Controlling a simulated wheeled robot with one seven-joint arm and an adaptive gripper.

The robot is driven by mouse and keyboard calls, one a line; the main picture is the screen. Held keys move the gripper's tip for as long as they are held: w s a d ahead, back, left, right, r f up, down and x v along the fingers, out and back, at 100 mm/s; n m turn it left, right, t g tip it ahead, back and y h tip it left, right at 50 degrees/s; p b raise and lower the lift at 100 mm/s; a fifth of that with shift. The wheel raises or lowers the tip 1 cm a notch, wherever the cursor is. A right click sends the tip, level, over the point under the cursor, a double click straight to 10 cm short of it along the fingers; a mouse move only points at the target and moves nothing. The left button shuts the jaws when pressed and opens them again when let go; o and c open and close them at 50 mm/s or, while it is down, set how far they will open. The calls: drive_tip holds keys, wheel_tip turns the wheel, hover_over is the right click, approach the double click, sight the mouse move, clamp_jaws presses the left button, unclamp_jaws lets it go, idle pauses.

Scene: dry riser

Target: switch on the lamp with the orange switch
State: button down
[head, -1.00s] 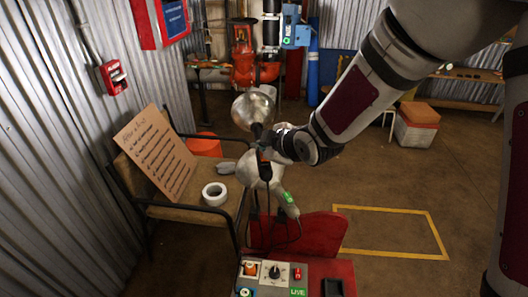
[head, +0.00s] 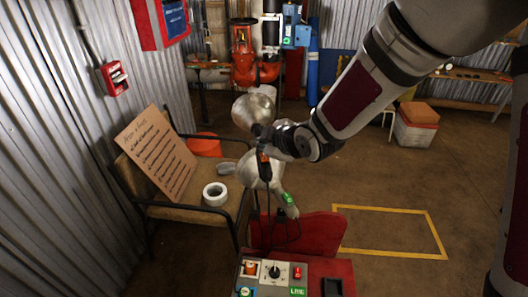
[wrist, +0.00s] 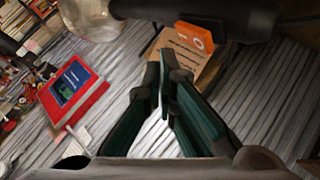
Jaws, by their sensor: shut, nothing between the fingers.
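The orange switch (wrist: 195,37), marked with a 1 and a 0, sits on a dark lamp body (wrist: 228,14) at the top of the wrist view. In the head view it is a small orange spot (head: 264,157). My gripper (wrist: 163,72) is shut and empty, its fingertips just below and left of the switch in the picture; I cannot tell whether they touch it. A silver lamp reflector (head: 253,108) shows beside my gripper (head: 268,143) in the head view, with another silver bowl (head: 250,168) below. Neither shows a clear glow. My wrist partly hides the lamp body.
A red control box (head: 320,268) with knobs and a green LIVE label stands in front. A bench (head: 180,208) at the left holds a cardboard sign (head: 155,152) and a white tape roll (head: 215,194). Hanging cable runs below the lamps. Open floor lies to the right.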

sight(263, 158)
drive_tip(key=shift+s+d+r+p, duration=0.1)
drive_tip(key=shift+s+r+p, duration=0.15)
drive_tip(key=shift+r+p, duration=0.85)
drive_tip(key=shift+s+r+p, duration=0.25)
drive_tip(key=shift+r+p, duration=0.45)
drive_tip(key=shift+r, duration=0.7)
drive_tip(key=s+d+r+m+g+h+p, duration=0.1)
drive_tip(key=s+d+r+m+h+p, duration=0.2)
drive_tip(key=s+d+r, duration=0.45)
drive_tip(key=s+d+r+m+h, duration=0.3)
drive_tip(key=s+d+r+m, duration=0.15)
drive_tip(key=d, duration=0.55)
drive_tip(key=s+d+r+m+g+p, duration=0.1)
drive_tip(key=s+d+m, duration=0.1)
drive_tip(key=s, duration=0.6)
drive_tip(key=s+d+r+m+g+p, duration=0.1)
drive_tip(key=s+d+r+m, duration=0.1)
drive_tip(key=s, duration=0.6)
drive_tip(key=s+d+r+m+g+p, duration=0.1)
drive_tip(key=s+d+r+m, duration=0.1)
drive_tip(key=s+m, duration=0.4)
drive_tip(key=s+d, duration=0.1)
drive_tip(key=s, duration=0.1)
drive_tip(key=shift+s+d+g+h+p, duration=0.3)
drive_tip(key=shift+s+d+g+p, duration=0.05)
drive_tip(key=shift+s+g, duration=0.05)
